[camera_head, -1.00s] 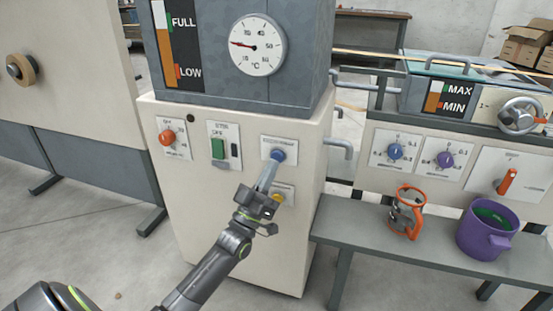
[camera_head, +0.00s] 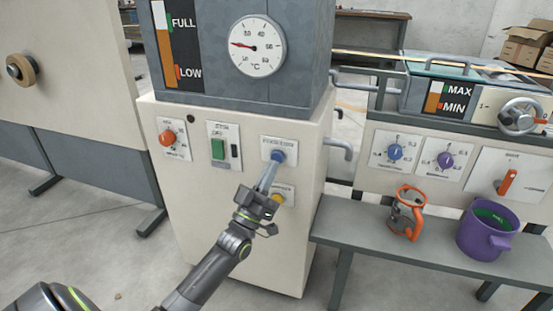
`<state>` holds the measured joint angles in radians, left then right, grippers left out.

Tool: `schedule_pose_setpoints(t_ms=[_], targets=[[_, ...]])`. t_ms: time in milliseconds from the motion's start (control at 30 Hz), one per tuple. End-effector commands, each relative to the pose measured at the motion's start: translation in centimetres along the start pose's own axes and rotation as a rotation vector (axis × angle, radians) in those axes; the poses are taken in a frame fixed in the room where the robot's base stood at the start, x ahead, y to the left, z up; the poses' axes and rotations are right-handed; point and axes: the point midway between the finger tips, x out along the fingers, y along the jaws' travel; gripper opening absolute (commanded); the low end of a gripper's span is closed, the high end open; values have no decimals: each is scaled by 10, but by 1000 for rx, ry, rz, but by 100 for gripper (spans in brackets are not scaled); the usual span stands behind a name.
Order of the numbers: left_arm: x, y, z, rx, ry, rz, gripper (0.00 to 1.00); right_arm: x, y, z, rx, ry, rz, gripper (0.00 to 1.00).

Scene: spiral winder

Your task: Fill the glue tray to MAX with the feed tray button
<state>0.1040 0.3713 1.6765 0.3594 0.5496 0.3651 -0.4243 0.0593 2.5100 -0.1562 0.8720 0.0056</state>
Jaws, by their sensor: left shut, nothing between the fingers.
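My left gripper (camera_head: 269,170) is shut and empty, its fingertips at the blue button (camera_head: 278,156) on the beige cabinet front. The fingertips appear to touch the button; whether it is pressed in I cannot tell. The label above it is too small to read. A yellow button (camera_head: 278,199) sits below, partly hidden by the gripper. The glue tray (camera_head: 408,97) is at the upper right, with a level gauge (camera_head: 435,97) marked MAX and MIN. Orange fills the gauge's lower part, with a pale part above; the exact level is hard to read. My right gripper is not in view.
A red knob (camera_head: 166,138) and a green switch (camera_head: 217,148) are left of the blue button. A tank gauge (camera_head: 163,45) marked FULL and LOW and a dial (camera_head: 257,45) are above.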

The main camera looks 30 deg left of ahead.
Motion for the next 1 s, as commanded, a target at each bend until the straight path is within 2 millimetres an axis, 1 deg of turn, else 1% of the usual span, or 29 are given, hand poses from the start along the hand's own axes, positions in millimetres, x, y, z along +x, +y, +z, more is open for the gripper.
schedule_pose_setpoints(t_ms=[700,1000], targets=[[0,0,0,0,0,0,0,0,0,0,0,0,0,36],[6,-4,4,0,0,1,0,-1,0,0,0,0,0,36]])
